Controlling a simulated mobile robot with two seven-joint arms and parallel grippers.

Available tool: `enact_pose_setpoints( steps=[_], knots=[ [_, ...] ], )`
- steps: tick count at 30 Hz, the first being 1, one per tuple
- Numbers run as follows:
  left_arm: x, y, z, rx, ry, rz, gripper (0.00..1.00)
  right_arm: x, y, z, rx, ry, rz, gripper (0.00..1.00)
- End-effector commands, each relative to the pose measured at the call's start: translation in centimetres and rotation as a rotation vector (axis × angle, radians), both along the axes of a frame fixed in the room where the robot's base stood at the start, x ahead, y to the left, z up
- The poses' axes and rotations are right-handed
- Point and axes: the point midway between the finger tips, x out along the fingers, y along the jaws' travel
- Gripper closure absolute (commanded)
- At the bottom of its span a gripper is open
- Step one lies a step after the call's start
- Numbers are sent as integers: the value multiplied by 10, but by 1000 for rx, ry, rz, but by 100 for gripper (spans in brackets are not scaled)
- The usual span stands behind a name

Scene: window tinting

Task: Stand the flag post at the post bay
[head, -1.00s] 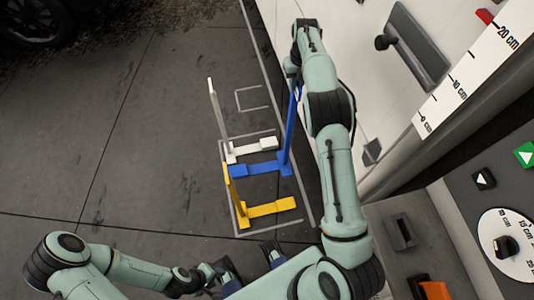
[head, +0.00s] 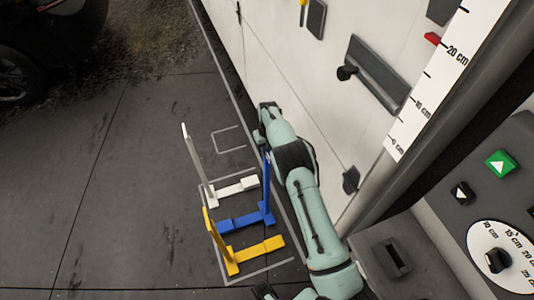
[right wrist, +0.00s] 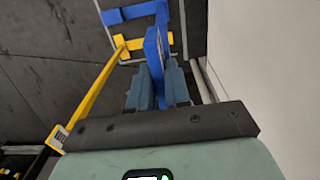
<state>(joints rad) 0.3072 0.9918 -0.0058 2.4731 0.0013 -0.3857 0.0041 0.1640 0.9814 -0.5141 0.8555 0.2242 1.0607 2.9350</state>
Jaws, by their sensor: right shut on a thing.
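My right gripper (right wrist: 157,76) is shut on the blue flag post (right wrist: 152,47), with a finger on each side of its upper part. In the head view the blue post (head: 266,185) stands upright at the right end of its blue base (head: 238,223), between the white and yellow ones. I cannot tell whether the base touches the floor. The gripper itself is mostly hidden by my arm in the head view. The small pale floor outline (head: 214,143) lies beyond the white base.
A white post (head: 191,150) on a white base and a yellow post (head: 216,238) on a yellow base stand close to the blue one. A white wall (head: 250,60) runs close along the right. A control panel (head: 465,225) is at lower right.

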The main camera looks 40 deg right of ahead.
Motion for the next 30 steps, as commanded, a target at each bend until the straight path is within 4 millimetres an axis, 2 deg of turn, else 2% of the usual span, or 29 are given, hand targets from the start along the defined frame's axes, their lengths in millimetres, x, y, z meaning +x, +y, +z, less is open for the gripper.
enact_pose_setpoints(
  steps=[3, 6, 17, 18, 19, 20, 30],
  knots=[
    [0, 0, -1, 0, 0, 0, 57, 0, 0, -18, 1, 1, 0, 100],
    [0, 0, -1, 0, 0, 0, 57, 1, 0, -25, -1, -2, 0, 100],
    [-1, 0, -3, 0, 1, 0, 57, 1, 0, -28, -1, -2, 0, 100],
    [-1, 0, -2, 0, 1, 0, 57, 0, 0, -29, 1, 2, 0, 70],
    [-1, 0, -2, 0, 1, 0, 57, 0, 0, -29, 1, 2, 0, 60],
    [-1, 0, -2, 0, 1, 0, 57, 0, 0, -29, 1, 2, 0, 57],
    [0, 0, 0, 0, 0, 0, 57, 0, 0, -25, 0, 1, 0, 57]
  ],
)
